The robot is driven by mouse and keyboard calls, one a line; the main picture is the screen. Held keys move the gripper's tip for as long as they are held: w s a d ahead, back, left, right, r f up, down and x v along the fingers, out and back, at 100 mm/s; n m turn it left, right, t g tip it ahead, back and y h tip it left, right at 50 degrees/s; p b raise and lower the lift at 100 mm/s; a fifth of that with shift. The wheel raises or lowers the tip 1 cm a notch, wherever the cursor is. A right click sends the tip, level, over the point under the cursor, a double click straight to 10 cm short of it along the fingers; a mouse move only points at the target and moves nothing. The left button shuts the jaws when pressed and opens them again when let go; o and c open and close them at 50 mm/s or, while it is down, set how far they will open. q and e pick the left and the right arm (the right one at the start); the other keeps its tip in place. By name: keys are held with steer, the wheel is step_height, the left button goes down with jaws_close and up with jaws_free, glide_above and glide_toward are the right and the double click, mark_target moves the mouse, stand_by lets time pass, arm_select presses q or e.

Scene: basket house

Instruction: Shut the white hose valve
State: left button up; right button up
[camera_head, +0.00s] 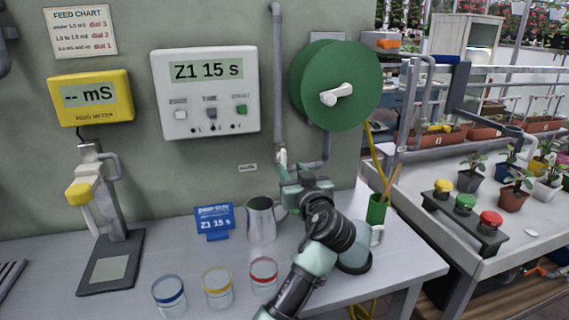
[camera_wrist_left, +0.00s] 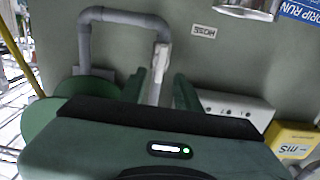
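The white hose valve (camera_head: 281,157) sits on the grey pipe low on the wall, under the green hose reel (camera_head: 316,82). Its lower part is hidden behind my left gripper (camera_head: 287,175) in the head view. In the left wrist view, which is upside down, the white valve lever (camera_wrist_left: 160,60) shows between the two green fingers of my left gripper (camera_wrist_left: 158,84). The fingers are open, one on each side of the lever, with gaps showing. I cannot tell how far they reach around it. My right gripper is not in view.
A metal pitcher (camera_head: 261,220) stands just left of my gripper. Several banded glasses (camera_head: 217,284) stand in front. A control box (camera_head: 205,92) hangs up left.

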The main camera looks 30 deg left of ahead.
mark_target(285, 160)
arm_select(q)
steer(key=p+x, duration=0.1)
steer(key=x, duration=0.4)
steer(key=shift+w+a+r, duration=0.1)
steer(key=shift+w+a, duration=0.15)
steer(key=shift+a, duration=0.05)
jaws_close()
